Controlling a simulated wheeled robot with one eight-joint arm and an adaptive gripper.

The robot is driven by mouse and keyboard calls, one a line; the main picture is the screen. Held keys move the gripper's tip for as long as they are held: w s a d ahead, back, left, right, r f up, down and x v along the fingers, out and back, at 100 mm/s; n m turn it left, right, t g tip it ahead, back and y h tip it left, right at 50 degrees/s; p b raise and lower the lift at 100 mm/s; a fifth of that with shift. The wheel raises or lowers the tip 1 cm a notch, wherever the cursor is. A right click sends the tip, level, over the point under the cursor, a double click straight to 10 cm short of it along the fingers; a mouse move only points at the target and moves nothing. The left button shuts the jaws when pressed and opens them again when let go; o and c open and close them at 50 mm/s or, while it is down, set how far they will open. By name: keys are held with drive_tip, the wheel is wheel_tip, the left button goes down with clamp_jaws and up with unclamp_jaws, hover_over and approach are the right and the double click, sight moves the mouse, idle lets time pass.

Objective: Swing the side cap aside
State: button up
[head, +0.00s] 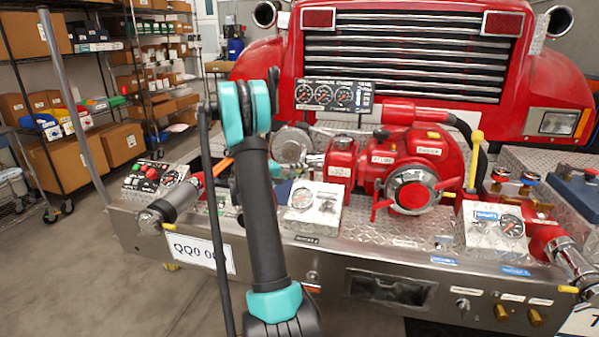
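A round silver cap (292,145) sits at the left side of the red pump (405,160), beside a silver collar (315,160); my arm stands close to its left, and I cannot tell whether it is swung open or closed. A larger silver cap (412,190) with red handles faces forward on the pump. Silver ends also show on the left outlet (150,220) and the right outlet (575,262). The view does not settle which one is the side cap. My teal and black arm rises in front of the bumper. My gripper is not clearly visible; the arm hides that area.
Gauge boxes (314,203) and (492,228) stand on the diamond-plate bumper (365,235). A yellow-handled lever (475,160) rises at right. Shelves with cartons (70,165) stand left; floor between is clear.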

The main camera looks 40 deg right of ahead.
drive_tip(key=shift+d, duration=0.1)
drive_tip(key=shift+c, duration=0.2)
clamp_jaws()
drive_tip(key=shift+w, duration=0.1)
